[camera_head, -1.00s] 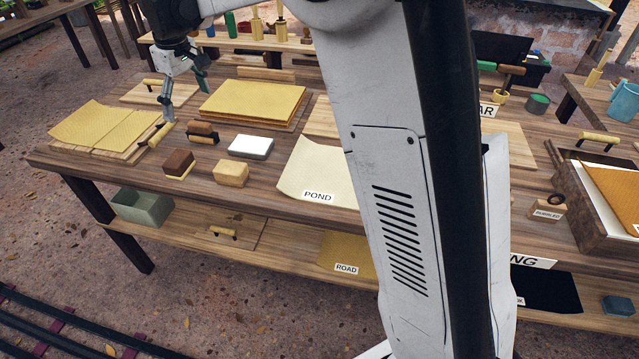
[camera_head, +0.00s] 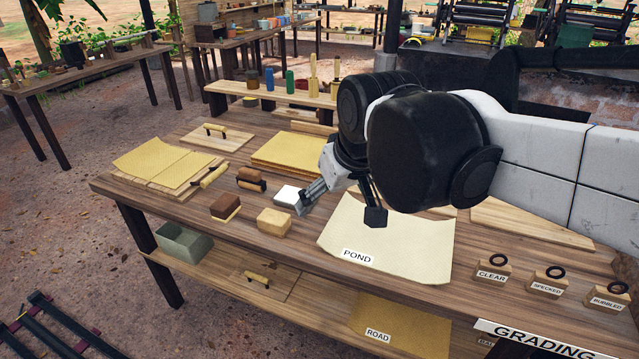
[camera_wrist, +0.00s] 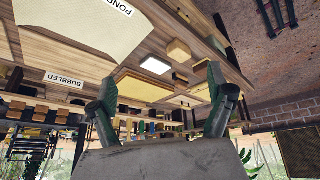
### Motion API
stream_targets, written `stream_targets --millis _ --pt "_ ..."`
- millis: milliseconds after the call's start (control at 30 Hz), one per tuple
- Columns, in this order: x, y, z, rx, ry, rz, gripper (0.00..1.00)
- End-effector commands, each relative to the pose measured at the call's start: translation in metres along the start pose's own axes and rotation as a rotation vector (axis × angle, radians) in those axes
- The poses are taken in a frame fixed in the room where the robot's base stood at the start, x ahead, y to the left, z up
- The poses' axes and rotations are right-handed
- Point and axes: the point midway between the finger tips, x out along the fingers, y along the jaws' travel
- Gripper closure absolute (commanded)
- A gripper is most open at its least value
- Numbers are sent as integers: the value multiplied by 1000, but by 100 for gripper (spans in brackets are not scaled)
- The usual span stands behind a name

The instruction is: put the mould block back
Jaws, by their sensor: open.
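Several small blocks lie on the bench, and I cannot tell for sure which is the mould block. A white-topped block (camera_head: 288,197) lies near the middle, a tan block (camera_head: 273,222) in front of it, and a brown block with a pale base (camera_head: 225,207) to the left. The white one (camera_wrist: 155,65) and the tan one (camera_wrist: 178,50) also show in the wrist view. My gripper (camera_head: 345,202) is open and empty, above the bench near the white block and the POND sheet (camera_head: 400,240). One finger partly overlaps the white block in the head view; contact is unclear.
A dark roller with a wooden handle (camera_head: 251,180) lies left of the white block. Yellow sheets (camera_head: 150,158) lie at the left and a stack (camera_head: 285,150) behind. Labelled stands, CLEAR (camera_head: 492,273) among them, are at the right. A bin (camera_head: 185,243) sits on the lower shelf.

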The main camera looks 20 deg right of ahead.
Motion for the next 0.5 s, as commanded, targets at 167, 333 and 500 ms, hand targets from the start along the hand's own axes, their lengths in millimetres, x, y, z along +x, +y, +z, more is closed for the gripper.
stream_targets --millis 167,333,500 --pt "-1 5 57 81 58 20 14" --pt "3 6 92 135 101 32 14" --pt "6 7 107 159 118 37 14"
